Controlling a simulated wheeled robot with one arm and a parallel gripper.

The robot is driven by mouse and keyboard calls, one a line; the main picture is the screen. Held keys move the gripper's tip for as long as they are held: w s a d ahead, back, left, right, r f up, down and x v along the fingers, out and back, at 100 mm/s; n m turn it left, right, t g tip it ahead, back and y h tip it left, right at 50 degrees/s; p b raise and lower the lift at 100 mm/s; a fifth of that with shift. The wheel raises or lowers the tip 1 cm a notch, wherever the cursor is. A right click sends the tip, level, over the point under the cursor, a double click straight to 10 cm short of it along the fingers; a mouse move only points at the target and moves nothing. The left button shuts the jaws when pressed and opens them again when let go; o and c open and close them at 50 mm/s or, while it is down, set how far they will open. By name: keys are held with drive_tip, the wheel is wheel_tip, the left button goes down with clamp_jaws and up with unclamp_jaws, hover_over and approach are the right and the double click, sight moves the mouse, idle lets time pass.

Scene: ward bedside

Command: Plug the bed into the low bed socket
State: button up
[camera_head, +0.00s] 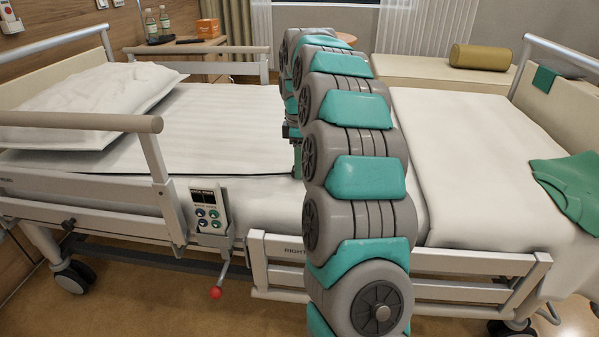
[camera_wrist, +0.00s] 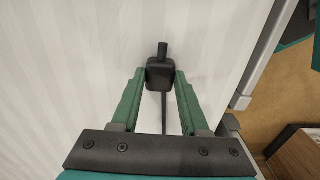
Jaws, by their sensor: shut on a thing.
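In the wrist view a black plug (camera_wrist: 160,73) sits between the two green fingertips of my gripper (camera_wrist: 160,76), which is shut on it. A dark cable (camera_wrist: 164,115) runs from the plug back between the fingers. The white bed sheet (camera_wrist: 60,60) lies behind the plug; I cannot tell how far below. In the head view my arm reaches over the bed (camera_head: 215,115) and hides most of my gripper and the plug. I cannot make out the low bed socket in either view.
A raised side rail (camera_head: 80,121) and a control panel (camera_head: 209,212) stand on the near side. A bedside table (camera_head: 182,47) with bottles and an orange box is beyond the bed, left of a bench (camera_head: 430,70). A wall unit (camera_head: 14,15) is at upper left.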

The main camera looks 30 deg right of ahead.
clamp_jaws()
drive_tip(key=shift+r, duration=0.15)
drive_tip(key=shift+r, duration=0.85)
drive_tip(key=shift+d+r, duration=0.15)
drive_tip(key=shift+r, duration=0.7)
drive_tip(key=s+d, duration=0.2)
drive_tip(key=d, duration=0.2)
drive_tip(key=s+d+b, duration=0.1)
drive_tip(key=s+d, duration=0.2)
drive_tip(key=d, duration=0.1)
drive_tip(key=s+d+r, duration=0.1)
drive_tip(key=s+d, duration=0.2)
drive_tip(key=d, duration=0.1)
drive_tip(key=shift+s+r, duration=0.1)
drive_tip(key=shift+s, duration=0.1)
drive_tip(key=shift+s+d, duration=0.3)
drive_tip(key=shift+d, duration=0.15)
